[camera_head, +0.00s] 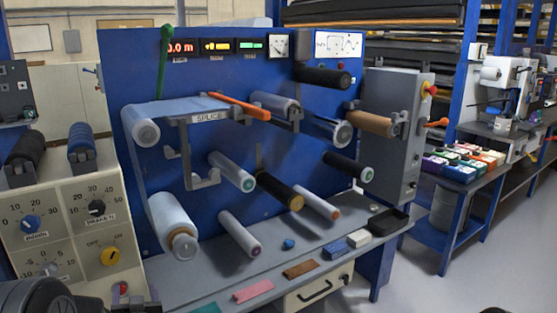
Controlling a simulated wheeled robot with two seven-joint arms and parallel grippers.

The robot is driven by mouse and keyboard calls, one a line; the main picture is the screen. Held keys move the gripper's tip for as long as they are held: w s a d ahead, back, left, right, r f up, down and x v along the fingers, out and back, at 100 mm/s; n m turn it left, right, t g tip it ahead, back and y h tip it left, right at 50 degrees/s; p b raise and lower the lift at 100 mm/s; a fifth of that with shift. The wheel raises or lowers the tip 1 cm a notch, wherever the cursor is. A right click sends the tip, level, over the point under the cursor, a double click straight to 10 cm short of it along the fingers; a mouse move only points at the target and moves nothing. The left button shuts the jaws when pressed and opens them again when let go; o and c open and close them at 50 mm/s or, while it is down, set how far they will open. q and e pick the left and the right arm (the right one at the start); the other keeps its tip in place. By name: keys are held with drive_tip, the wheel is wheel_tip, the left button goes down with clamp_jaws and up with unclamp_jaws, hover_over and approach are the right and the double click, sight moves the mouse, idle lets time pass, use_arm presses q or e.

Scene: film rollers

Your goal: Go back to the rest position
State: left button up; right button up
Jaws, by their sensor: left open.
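My left gripper (88,304) is at the bottom left corner, mostly cut off by the picture's edge. It is open, and nothing shows between its fingers. It is in front of the cream control box (75,225) and apart from the rollers. The blue film roller panel (225,75) stands ahead, with a film roll (172,222) at its lower left and film running up over a roller to the splice plate (207,118). My right gripper does not show.
A grey shelf (215,275) juts out below the rollers, holding coloured strips, a blue block (334,250) and a black tray (388,221). A blue bench (458,205) stands right; the floor between is clear.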

use_arm(q)
drive_tip(key=s+d+f+m+g+h+p, duration=0.1)
drive_tip(key=s+d+f+g+h, duration=0.25)
drive_tip(key=d+f, duration=0.55)
drive_tip(key=s+d+f+g+h+p, duration=0.15)
drive_tip(key=s+d+f+h, duration=0.25)
drive_tip(key=d+f, duration=0.45)
drive_tip(key=s+d+f+g+h+p, duration=0.1)
drive_tip(key=s+d+f+g, duration=0.3)
drive_tip(key=s+d, duration=0.4)
drive_tip(key=s+d+f+g+h+p, duration=0.1)
drive_tip(key=s+d+f+g+h, duration=0.2)
drive_tip(key=s+d, duration=0.4)
drive_tip(key=s+f+g, duration=0.1)
drive_tip(key=s+f, duration=0.1)
drive_tip(key=s, duration=0.6)
drive_tip(key=shift+s+d+f+m+p, duration=0.3)
drive_tip(key=shift+s+d, duration=0.05)
drive_tip(key=shift+s, duration=0.05)
drive_tip(key=shift+h, duration=0.25)
